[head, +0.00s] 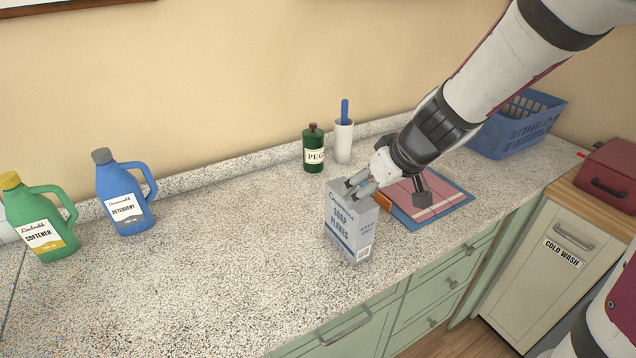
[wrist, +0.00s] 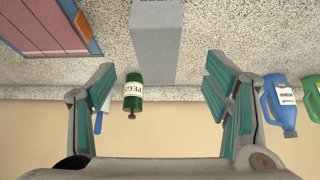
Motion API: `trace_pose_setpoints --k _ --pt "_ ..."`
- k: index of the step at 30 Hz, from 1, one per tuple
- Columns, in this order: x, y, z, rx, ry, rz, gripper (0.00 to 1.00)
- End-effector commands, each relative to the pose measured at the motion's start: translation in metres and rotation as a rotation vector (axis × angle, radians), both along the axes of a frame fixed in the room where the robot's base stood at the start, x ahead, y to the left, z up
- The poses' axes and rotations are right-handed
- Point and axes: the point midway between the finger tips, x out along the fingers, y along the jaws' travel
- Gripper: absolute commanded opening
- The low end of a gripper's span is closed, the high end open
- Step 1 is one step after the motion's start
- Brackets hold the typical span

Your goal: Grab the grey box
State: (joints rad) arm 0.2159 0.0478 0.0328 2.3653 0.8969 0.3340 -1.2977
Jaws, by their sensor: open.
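The grey box (head: 345,228), labelled soap flakes, stands upright near the front edge of the speckled counter. My gripper (head: 355,186) is at the top of the box in the head view, coming in from the upper right. In the wrist view my gripper (wrist: 158,68) is open, with its two green-padded fingers wide apart. The grey box (wrist: 155,45) shows between the finger lines there, with a gap on each side. The near end of the box is cut off by the frame's top edge. How deep the fingertips sit around the box I cannot tell.
A green bottle (head: 316,150) and a white cup (head: 343,142) with a blue handle stand behind the box. A red-and-blue flat item (head: 432,200) lies to its right, a blue basket (head: 515,128) beyond. Blue detergent (head: 125,195) and green softener (head: 42,225) stand left. The counter between is clear.

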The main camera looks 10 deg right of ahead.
Motion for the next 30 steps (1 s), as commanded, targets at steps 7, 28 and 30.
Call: trace_pose_setpoints --k 7,28,30 --pt "0.023 0.007 -0.038 0.002 0.005 -0.001 0.70" --pt "0.072 0.021 -0.101 0.002 0.004 -0.001 0.70" --pt "0.075 0.022 -0.107 0.001 0.002 0.000 0.70"
